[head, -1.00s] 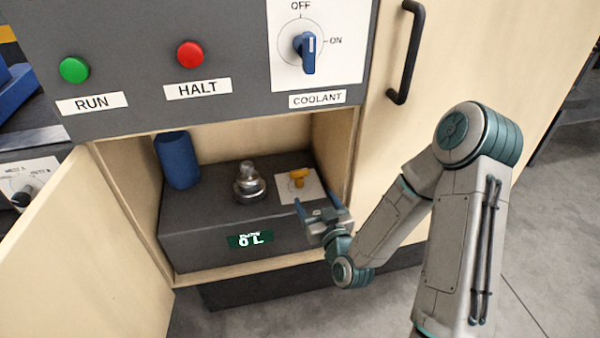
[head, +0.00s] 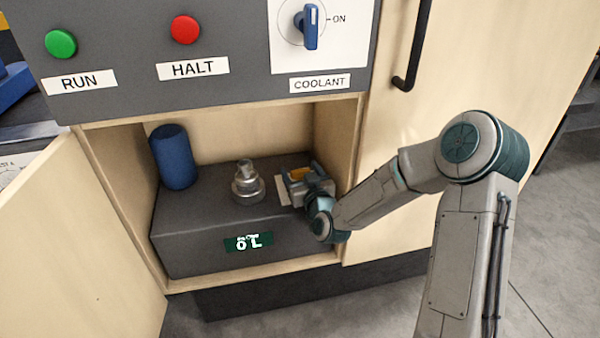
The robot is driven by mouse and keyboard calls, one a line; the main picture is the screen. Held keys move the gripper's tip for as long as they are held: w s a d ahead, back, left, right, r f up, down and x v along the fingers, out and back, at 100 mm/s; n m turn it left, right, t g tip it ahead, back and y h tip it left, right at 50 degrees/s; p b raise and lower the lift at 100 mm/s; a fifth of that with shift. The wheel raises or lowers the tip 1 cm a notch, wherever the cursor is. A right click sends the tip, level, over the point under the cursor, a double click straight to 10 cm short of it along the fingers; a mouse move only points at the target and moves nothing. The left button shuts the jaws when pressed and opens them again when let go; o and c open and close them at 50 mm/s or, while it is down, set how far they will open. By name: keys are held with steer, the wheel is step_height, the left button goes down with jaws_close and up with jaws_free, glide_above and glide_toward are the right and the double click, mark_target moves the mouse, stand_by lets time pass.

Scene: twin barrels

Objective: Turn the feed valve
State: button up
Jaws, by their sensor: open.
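The gripper body covers most of the handle and plate, so I cannot tell whether the fingers touch the handle. A green display (head: 249,242) on the box front reads something like "OL".
A metal fitting (head: 247,182) stands on the box just left of my gripper. A blue cylinder (head: 174,157) stands at the cupboard's left. The cupboard door (head: 75,235) hangs open at left. The control panel (head: 120,110) with RUN, HALT and COOLANT controls is above.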

steer(key=shift+w+a, duration=0.2)
steer(key=shift+w, duration=0.15)
steer(key=shift+c, duration=0.3)
steer(key=c, duration=0.9)
steer(key=shift+a+f+m+t+h+b, duration=0.1)
steer(key=shift+m+t+h+b, duration=0.2)
steer(key=shift+h+b, duration=0.25)
steer(key=shift+m+h, duration=0.4)
steer(key=shift+h, duration=0.15)
steer(key=o, duration=1)
steer(key=shift+c, duration=0.2)
steer(key=shift+s, duration=0.1)
